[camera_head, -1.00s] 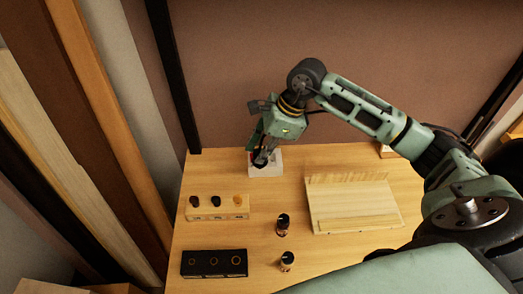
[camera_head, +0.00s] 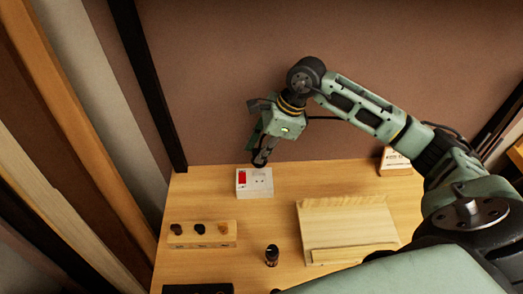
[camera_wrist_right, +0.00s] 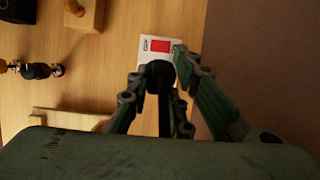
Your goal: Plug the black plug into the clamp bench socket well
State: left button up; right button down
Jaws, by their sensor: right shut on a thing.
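The bench socket (camera_head: 255,191) is a white box with a red switch on its left part, standing near the back edge of the bench. In the right wrist view the white box (camera_wrist_right: 147,56) is partly hidden behind the fingers. My right gripper (camera_head: 262,159) is shut on the black plug (camera_wrist_right: 158,74), whose dark round body shows between the fingertips. In the head view the fingertips are just above and behind the socket box. The plug looks apart from the box, though the exact gap cannot be told. The left gripper is not in view.
A light wooden stand (camera_head: 348,222) lies to the right of the socket. A wooden block with several dark and amber pieces (camera_head: 203,242) is at the front left. A small dark bottle (camera_head: 271,255) stands near the middle. A brown wall (camera_head: 225,100) rises behind the bench.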

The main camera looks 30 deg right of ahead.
jog(key=shift+f+b, duration=2.3)
jog(key=shift+f, duration=0.5)
jog(key=shift+b, duration=0.7)
jog(key=shift+f+b, duration=1.15)
jog(key=shift+f, duration=0.1)
jog(key=c, duration=1.5)
grip_release()
jog(key=v, duration=1.2)
